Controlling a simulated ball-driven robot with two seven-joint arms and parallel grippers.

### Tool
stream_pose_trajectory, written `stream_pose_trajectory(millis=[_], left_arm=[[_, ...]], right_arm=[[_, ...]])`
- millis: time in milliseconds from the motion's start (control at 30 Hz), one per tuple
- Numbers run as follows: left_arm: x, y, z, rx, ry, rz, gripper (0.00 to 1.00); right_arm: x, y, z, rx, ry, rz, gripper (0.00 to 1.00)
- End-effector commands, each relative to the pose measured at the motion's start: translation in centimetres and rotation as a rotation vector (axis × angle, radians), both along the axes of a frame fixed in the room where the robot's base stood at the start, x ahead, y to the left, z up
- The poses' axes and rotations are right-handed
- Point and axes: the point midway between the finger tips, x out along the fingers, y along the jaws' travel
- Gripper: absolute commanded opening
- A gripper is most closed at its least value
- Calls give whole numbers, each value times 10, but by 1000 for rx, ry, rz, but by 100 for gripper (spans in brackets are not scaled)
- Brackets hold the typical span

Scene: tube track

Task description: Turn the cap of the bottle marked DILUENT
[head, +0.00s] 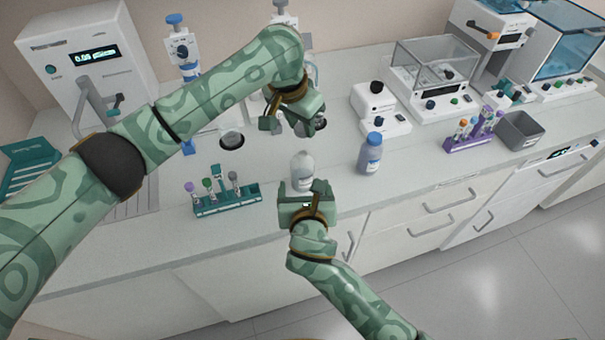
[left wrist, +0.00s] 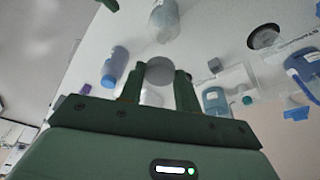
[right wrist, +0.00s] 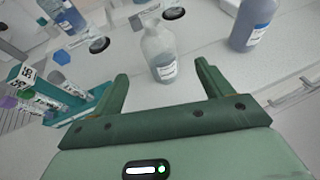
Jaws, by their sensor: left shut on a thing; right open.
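A clear, whitish bottle (head: 302,170) with a pale label stands upright near the bench's front edge. Its neck looks bare in the right wrist view (right wrist: 158,50); I cannot read DILUENT on it. My left gripper (head: 290,128) is above and behind it, apart from it. In the left wrist view, the fingers are shut on a round grey cap (left wrist: 160,70). My right gripper (head: 306,196) is open in front of the bottle. The bottle stands between and slightly beyond its fingertips; contact is not visible.
A blue-capped bottle (head: 370,153) stands right of the clear one. A teal tube rack (head: 228,201) is to the left. A purple rack (head: 470,142) and grey bin (head: 521,130) are farther right. Pipette stands are behind. Bench between the blue-capped bottle and purple rack is clear.

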Motion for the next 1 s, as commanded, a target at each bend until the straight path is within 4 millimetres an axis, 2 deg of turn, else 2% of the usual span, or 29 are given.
stream_pose_trajectory(millis=[300,500,700,1000], left_arm=[[0,0,0,0,0,0,12],[0,0,0,0,0,0,12],[0,0,0,0,0,0,12],[0,0,0,0,0,0,12]], right_arm=[[57,3,-22,-1,0,-1,78],[83,5,-34,0,1,-1,78],[94,5,-39,2,1,-1,78],[95,5,-40,3,2,0,78]])
